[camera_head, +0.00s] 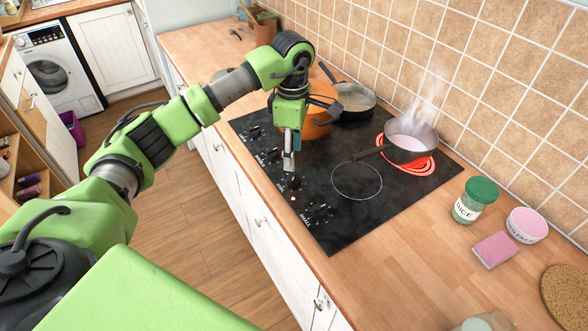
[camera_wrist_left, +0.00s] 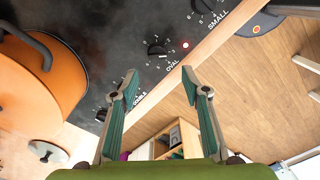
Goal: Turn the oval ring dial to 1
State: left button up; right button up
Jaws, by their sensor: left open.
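The oval dial (camera_wrist_left: 157,49) is a black knob on the black hob, beside the printed word OVAL and a lit red dot. In the head view the oval dial (camera_head: 292,182) is at the hob's front edge, just past my left gripper's tips. My left gripper (camera_head: 289,162) points down over the front row of knobs, open and empty. In the left wrist view its two fingers (camera_wrist_left: 159,76) are spread apart, with the dial beyond the tips and apart from them. The number the dial points to is too small to read. My right gripper is out of view.
A steaming saucepan (camera_head: 411,141) stands on a glowing red ring. An orange pot (camera_head: 318,122) is close behind my left gripper, with a frying pan (camera_head: 355,99) beyond. Other knobs flank the oval dial. A green-lidded jar (camera_head: 470,203) and pink sponge (camera_head: 494,250) are on the right counter.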

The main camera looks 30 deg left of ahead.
pick_arm(q)
send_over(294, 176)
notch_tip(294, 176, down, 4)
jog(key=shift+f+p, duration=0.1)
jog(key=shift+p, duration=0.35)
notch_tip(294, 176, down, 4)
jog(key=shift+r+p, duration=0.2)
jog(key=shift+p, duration=0.3)
jog(key=shift+f, duration=0.55)
jog(key=c, duration=1.1)
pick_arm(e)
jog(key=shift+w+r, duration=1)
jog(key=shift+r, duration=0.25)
